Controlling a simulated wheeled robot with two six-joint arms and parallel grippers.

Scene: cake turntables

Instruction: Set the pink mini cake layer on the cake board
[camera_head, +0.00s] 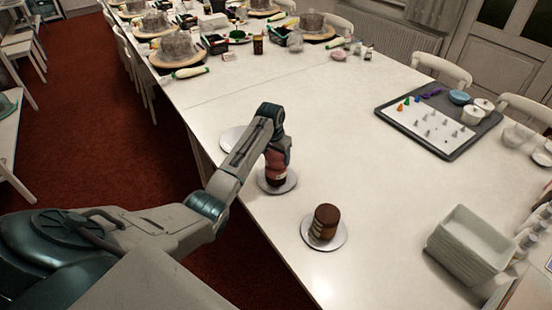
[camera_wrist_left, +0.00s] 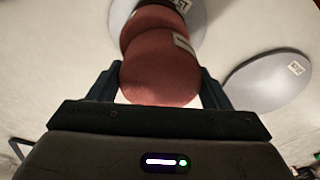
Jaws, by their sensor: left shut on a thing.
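My left gripper (camera_head: 277,150) points down over a round silver cake board (camera_head: 290,184). It is shut on a pink-red mini cake layer (camera_wrist_left: 160,80), which fills the space between the fingers in the left wrist view. Another reddish round layer (camera_wrist_left: 152,20) shows just beyond the held one, close to the board (camera_wrist_left: 198,18). I cannot tell whether the two layers touch. A bare cake board (camera_head: 230,138) lies partly behind my left arm. A third board (camera_head: 312,238) carries a brown layered cake (camera_head: 326,220). My right gripper is not in view.
A stack of white trays (camera_head: 468,245) stands at the right front. A dark-rimmed tray (camera_head: 455,150) with piping tips and bowls lies farther back. Cake turntables (camera_head: 175,55) and tools fill the far end. The table middle is clear.

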